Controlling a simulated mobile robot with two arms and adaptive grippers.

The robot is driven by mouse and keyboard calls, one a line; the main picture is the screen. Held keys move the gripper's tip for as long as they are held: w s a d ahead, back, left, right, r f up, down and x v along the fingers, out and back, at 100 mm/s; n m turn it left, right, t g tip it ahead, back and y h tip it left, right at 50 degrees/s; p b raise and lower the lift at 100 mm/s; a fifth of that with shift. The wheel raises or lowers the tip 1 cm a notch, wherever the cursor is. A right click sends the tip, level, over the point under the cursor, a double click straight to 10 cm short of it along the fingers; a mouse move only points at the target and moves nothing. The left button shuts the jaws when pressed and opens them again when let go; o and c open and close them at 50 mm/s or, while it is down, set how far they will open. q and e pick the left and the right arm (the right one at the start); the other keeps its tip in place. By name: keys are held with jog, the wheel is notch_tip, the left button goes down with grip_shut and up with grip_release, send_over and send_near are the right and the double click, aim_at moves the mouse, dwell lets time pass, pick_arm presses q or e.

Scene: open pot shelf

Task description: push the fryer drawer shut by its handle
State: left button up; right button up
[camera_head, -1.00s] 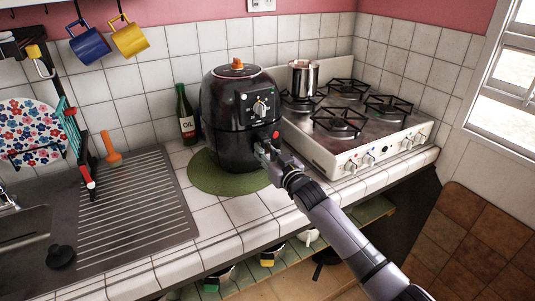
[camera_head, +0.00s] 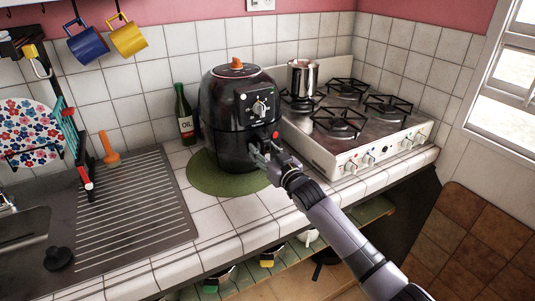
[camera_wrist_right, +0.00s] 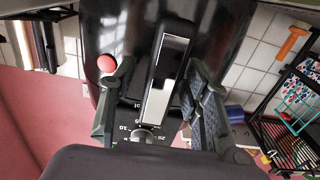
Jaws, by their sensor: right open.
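The black air fryer (camera_head: 236,118) stands upright on a round green mat (camera_head: 215,178) on the tiled counter. Its dial and red button face forward. My right gripper (camera_head: 260,153) is at the fryer's front, low down, and partly covers the drawer and handle. In the right wrist view, the handle (camera_wrist_right: 165,85), black with a shiny face, lies between the two spread fingers of that gripper (camera_wrist_right: 157,95). I cannot tell whether a finger touches it. No drawer gap shows clearly in the head view. My left gripper is not in view.
A stove (camera_head: 350,125) with a metal pot (camera_head: 302,78) stands close to the right of the fryer. An oil bottle (camera_head: 185,115) stands behind left. A ridged drainboard (camera_head: 135,210) and dish rack are farther left. The counter in front is clear.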

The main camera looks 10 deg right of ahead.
jog(key=shift+s+d+f, duration=0.1)
jog(key=shift+s+d, duration=0.15)
jog(key=shift+s, duration=0.3)
jog(key=v, duration=1)
jog(key=shift+s, duration=0.4)
jog(key=shift+d, duration=0.15)
